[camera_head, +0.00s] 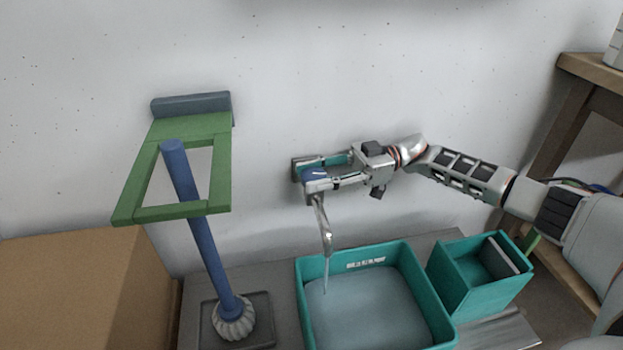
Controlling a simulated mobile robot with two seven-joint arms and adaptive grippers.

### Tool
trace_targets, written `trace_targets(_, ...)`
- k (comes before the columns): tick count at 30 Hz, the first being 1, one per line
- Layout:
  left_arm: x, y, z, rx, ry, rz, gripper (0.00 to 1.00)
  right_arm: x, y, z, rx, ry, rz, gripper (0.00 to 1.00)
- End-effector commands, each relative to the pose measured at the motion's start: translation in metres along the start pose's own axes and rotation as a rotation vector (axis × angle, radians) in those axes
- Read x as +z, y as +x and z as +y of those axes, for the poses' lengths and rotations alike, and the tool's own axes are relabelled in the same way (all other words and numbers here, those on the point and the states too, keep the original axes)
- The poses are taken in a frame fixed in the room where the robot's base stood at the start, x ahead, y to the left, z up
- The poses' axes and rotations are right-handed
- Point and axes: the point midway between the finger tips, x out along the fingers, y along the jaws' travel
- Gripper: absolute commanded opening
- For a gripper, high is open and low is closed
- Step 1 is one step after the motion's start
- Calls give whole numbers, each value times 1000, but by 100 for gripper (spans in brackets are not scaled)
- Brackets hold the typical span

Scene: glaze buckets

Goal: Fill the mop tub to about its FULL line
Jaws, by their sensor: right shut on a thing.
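The mop tub (420,290) is a teal square tub standing below the tap, with grey-blue liquid inside. White lettering shows on its inner back wall, but it is too small to read. The tap's spout (323,225) comes down from the wall, and a thin stream falls from it into the tub. My right gripper (322,172) reaches in from the right and is shut on the blue tap handle (313,173) above the spout. The fingers partly hide the handle. My left gripper is not in view.
A smaller teal bin (465,285) stands right of the tub. A blue-handled mop (205,240) stands at the left on a dark tray (262,322), passing through a green wall holder (133,190). A brown box (70,290) is at far left, a wooden shelf (580,75) at right.

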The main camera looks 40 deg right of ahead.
Motion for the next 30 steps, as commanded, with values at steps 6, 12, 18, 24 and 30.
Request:
trace_targets(6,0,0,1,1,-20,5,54,1,0,0,-7,-1,-2,16)
trace_targets(12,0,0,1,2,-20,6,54,1,0,0,-7,-2,-2,16)
trace_targets(18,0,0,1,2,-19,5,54,0,0,0,-7,-1,-2,55)
trace_targets(24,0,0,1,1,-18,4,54,0,0,0,-7,-1,-1,55)
trace_targets(30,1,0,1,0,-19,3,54,-10,0,0,-8,-3,-2,55)
